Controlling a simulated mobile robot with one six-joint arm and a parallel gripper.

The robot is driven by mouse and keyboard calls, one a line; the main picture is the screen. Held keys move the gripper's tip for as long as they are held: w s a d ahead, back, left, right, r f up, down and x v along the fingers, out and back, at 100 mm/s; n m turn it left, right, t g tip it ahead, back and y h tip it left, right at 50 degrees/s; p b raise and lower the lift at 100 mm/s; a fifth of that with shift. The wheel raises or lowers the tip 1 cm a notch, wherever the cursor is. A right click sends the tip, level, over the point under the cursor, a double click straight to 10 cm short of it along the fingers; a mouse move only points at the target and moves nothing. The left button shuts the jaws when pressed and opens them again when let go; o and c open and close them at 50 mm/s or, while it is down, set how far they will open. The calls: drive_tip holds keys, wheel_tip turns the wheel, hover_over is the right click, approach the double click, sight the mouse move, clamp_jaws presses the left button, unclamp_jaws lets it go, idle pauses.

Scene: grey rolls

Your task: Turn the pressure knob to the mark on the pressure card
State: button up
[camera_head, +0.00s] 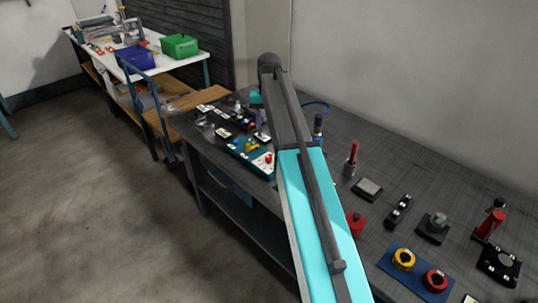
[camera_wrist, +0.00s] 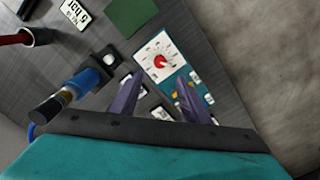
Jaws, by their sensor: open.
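The pressure knob (camera_wrist: 161,61) is small and red, on a white dial plate (camera_wrist: 149,49) with marks around it. In the head view a red knob (camera_head: 268,158) shows on a white plate at the panel's front edge. A white card (camera_wrist: 75,13) with dark print, seemingly including a 6, lies at the top left of the wrist view; its print is too small to read surely. My gripper (camera_wrist: 160,77) is open, its two purple fingers apart, with the knob showing beyond and between the tips. In the head view my arm hides most of the gripper.
A blue and black cylinder (camera_wrist: 73,91) stands left of my fingers. A green square (camera_wrist: 130,14) lies beyond the dial. Several fittings, including a blue plate (camera_head: 397,275) with yellow and red rings, stand on the dark bench. Open floor (camera_head: 110,220) lies left.

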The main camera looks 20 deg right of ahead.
sight(269, 156)
drive_tip(key=shift+f+p, duration=1.25)
drive_tip(key=shift+f, duration=4.85)
drive_tip(key=c, duration=1)
drive_tip(key=shift+a, duration=0.2)
drive_tip(key=shift+c, duration=0.3)
drive_tip(key=shift+d, duration=0.15)
drive_tip(key=shift+n, duration=0.3)
drive_tip(key=n, duration=0.6)
drive_tip(key=shift+d+n, duration=0.1)
drive_tip(key=shift+n, duration=0.3)
